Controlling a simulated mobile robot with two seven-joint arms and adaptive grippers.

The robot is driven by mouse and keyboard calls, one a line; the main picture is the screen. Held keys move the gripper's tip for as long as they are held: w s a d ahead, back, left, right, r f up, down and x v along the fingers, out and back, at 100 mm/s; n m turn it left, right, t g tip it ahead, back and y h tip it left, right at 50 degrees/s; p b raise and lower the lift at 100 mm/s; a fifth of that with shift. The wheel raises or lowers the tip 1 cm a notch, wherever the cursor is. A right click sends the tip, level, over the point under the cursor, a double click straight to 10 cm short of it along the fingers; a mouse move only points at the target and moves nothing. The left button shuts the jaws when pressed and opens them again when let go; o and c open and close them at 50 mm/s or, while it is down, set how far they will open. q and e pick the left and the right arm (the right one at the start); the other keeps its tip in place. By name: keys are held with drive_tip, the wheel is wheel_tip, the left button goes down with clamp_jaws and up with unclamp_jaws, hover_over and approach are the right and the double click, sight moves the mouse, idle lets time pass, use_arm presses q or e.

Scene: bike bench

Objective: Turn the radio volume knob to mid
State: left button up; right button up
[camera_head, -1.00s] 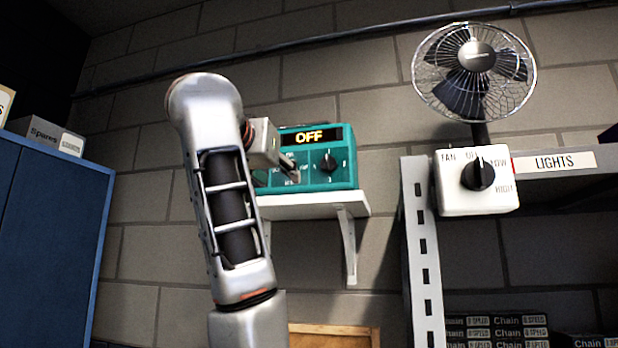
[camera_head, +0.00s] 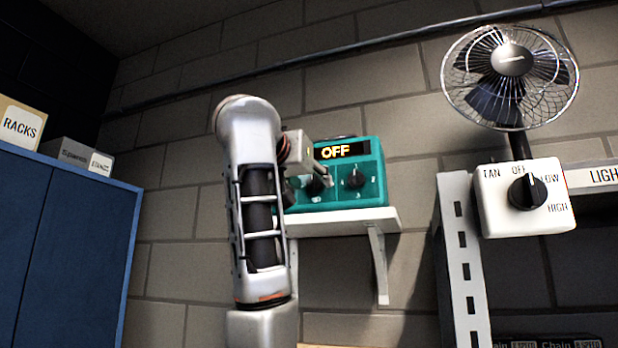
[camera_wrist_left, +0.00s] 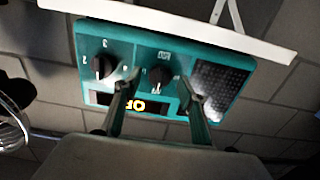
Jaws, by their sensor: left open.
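The teal radio (camera_head: 371,155) sits on a white wall shelf, and its display (camera_head: 345,150) reads OFF. A black knob (camera_head: 355,178) with numbers around it is on the right of its front; the wrist view shows this numbered knob (camera_wrist_left: 103,67) upside down. My left gripper (camera_head: 322,182) is in front of the radio's left part. In the wrist view, the open left gripper (camera_wrist_left: 157,92) has its fingers either side of a second black knob (camera_wrist_left: 159,78). Contact cannot be told. The small label by that knob is unreadable. My right gripper is out of view.
The white shelf (camera_head: 340,222) is under the radio. To the right are a fan (camera_head: 510,75) and its white switch box (camera_head: 490,215) on a metal rack (camera_head: 461,265). A blue cabinet (camera_head: 60,240) with boxes on top stands at the left.

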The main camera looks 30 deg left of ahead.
use_arm(q)
clamp_jaws()
